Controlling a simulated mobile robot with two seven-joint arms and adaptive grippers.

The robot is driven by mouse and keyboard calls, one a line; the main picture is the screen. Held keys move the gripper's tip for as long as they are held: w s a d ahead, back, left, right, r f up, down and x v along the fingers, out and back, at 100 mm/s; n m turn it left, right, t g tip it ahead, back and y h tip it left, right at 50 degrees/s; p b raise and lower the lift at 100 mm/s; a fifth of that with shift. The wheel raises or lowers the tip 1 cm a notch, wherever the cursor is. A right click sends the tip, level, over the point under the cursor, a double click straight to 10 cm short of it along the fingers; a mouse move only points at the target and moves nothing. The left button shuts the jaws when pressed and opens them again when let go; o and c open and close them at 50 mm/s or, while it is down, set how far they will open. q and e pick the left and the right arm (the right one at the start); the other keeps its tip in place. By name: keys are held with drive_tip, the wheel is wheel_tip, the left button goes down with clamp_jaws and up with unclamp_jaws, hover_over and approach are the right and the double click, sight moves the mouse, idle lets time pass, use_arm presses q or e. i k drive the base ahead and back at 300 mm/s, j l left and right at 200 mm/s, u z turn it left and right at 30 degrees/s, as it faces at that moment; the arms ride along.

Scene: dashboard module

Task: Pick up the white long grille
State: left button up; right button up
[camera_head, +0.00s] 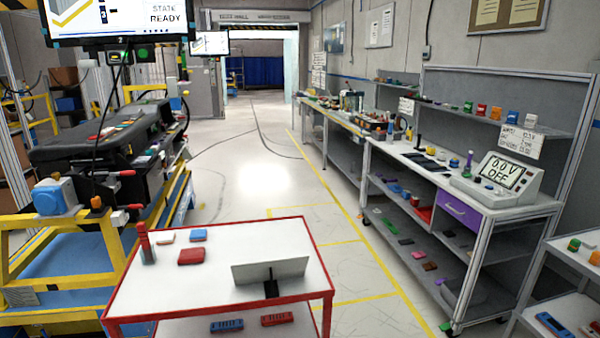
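I cannot clearly make out a white long grille. A small pale long piece (167,236) lies at the back left of the red-edged cart (130,301), too small to identify. A blue slotted piece (226,325) and a red slotted piece (277,318), both long, lie on the cart's lower shelf. A thin pale grey panel (290,267) stands upright on the cart top with a small black stand in front of it. Neither of my grippers is in view.
A blue block (198,235), a red block (191,256) and a red-topped post (144,245) stand on the cart. A dashboard module (100,140) on a yellow frame is at left. A workbench (505,195) with a meter is at right. The floor between is clear.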

sight(108, 130)
drive_tip(key=i+l+z, duration=0.9)
drive_tip(key=i, duration=0.15)
drive_tip(key=i+l+u, duration=0.15)
drive_tip(key=i, duration=0.5)
drive_tip(key=i+l+u, duration=0.2)
drive_tip(key=i, duration=0.4)
drive_tip(key=i+j+u, duration=0.15)
drive_tip(key=i+u, duration=0.3)
drive_tip(key=i, duration=0.15)
drive_tip(key=i+l+u, duration=0.1)
drive_tip(key=i+u, duration=0.3)
drive_tip(key=i, duration=0.2)
drive_tip(key=i+u, duration=0.25)
drive_tip(key=i, duration=0.45)
drive_tip(key=i+l+u, duration=0.2)
drive_tip(key=i, duration=0.55)
drive_tip(key=i+j+u, duration=0.1)
drive_tip(key=i+u, duration=0.3)
drive_tip(key=i, duration=0.25)
drive_tip(key=i+l+u, duration=0.1)
drive_tip(key=i+u, duration=0.3)
drive_tip(key=i, duration=0.2)
drive_tip(key=i+u, duration=0.35)
drive_tip(key=i+l+u, duration=0.1)
drive_tip(key=i+u, duration=0.25)
drive_tip(key=i+l+u, duration=0.3)
drive_tip(key=i+j, duration=0.05)
drive_tip(key=j, duration=0.05)
